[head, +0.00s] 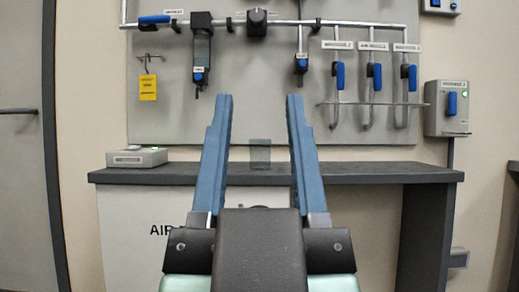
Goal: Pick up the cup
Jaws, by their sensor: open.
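The gripper body hides part of the bench front below the cup. How far the fingers are from the cup in depth is hard to tell.
The dark bench (390,169) has free room on both sides of the cup. A grey box (137,157) sits at its left end. Pipes, valves and blue-handled levers (377,77) hang on the wall panel behind. A switch box (447,108) is on the right wall.

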